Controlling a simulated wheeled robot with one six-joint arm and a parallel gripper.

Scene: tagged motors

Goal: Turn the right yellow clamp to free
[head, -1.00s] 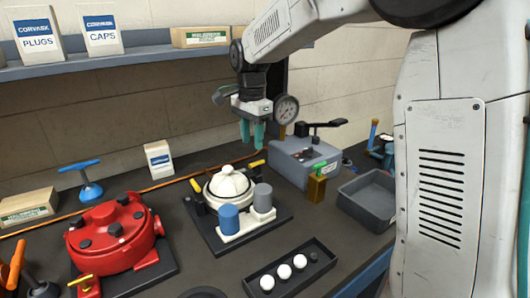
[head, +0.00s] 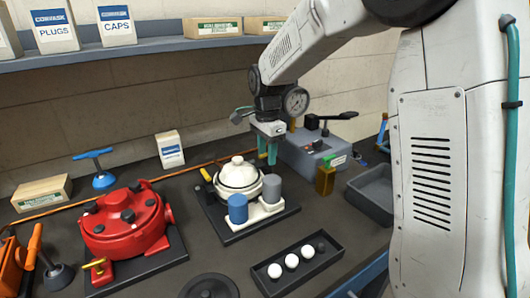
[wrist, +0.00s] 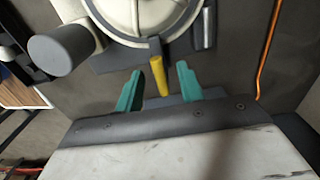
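The right yellow clamp handle (wrist: 158,75) shows in the wrist view, pointing out from the rim of the white domed housing (wrist: 150,15). My gripper (wrist: 160,70) is open, with one teal finger on each side of the handle and a gap to both. In the head view my gripper (head: 267,157) points down at the right rear of the white housing (head: 238,177) and hides the right clamp. The left yellow clamp (head: 206,174) shows on the housing's other side.
A blue cylinder (head: 237,208) and a grey cylinder (head: 271,188) stand at the housing's front. The grey box with a gauge and lever (head: 310,155) is close on the right. A red housing (head: 125,222) sits left; a tray of balls (head: 297,263) lies in front.

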